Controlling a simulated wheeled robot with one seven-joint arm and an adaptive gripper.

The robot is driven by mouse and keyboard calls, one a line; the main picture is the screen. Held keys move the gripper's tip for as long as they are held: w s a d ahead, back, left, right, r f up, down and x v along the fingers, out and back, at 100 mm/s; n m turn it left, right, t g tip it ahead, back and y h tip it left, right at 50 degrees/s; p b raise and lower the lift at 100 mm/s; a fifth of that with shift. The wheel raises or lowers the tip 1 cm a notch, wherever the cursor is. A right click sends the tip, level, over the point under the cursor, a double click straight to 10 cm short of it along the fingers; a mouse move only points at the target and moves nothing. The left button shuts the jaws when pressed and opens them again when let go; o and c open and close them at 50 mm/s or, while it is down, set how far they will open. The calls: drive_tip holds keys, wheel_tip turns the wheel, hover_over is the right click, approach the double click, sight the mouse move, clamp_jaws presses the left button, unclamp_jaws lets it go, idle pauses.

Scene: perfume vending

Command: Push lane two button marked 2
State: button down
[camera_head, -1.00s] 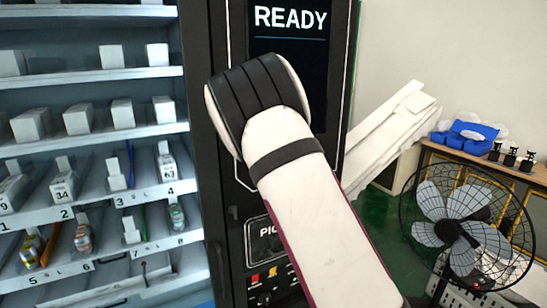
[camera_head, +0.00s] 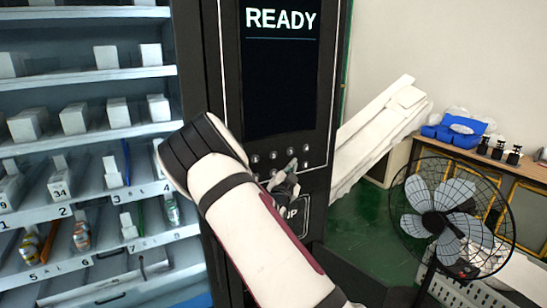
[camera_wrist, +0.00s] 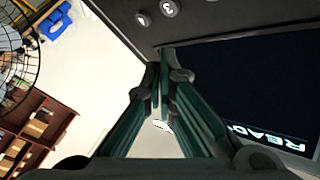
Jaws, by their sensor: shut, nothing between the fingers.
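The black vending machine's button panel (camera_head: 318,150) sits below its dark screen (camera_head: 285,90), which reads READY. Small round buttons (camera_head: 272,155) run in rows on it; their digits are too small to read in the head view. My gripper (camera_head: 292,164) is shut and empty in front of the panel, covering part of the lower buttons. In the wrist view the closed fingertips (camera_wrist: 164,52) point toward the panel, below two round buttons in the picture. One button (camera_wrist: 169,8) carries a digit I cannot read surely; another (camera_wrist: 141,18) is beside it. I see no clear contact.
Shelves with numbered lanes (camera_head: 100,200) and boxes stand to the left. A black fan (camera_head: 445,215) stands at the right, before a wooden cabinet (camera_head: 500,170) holding a blue item (camera_head: 455,132) and small dark bottles. Green floor shows between the machine and fan.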

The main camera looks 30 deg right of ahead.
sight(273, 155)
drive_tip(key=shift+w+a+b, duration=0.15)
drive_tip(key=shift+w+b, duration=2.5)
drive_tip(key=shift+w, duration=1.65)
drive_tip(key=shift+w+b, duration=0.3)
drive_tip(key=shift+w, duration=0.1)
drive_tip(key=shift+w+b, duration=0.3)
drive_tip(key=shift+w, duration=0.1)
drive_tip(key=shift+s, duration=0.1)
drive_tip(key=shift+s+p, duration=0.55)
drive_tip(key=shift+s, duration=0.2)
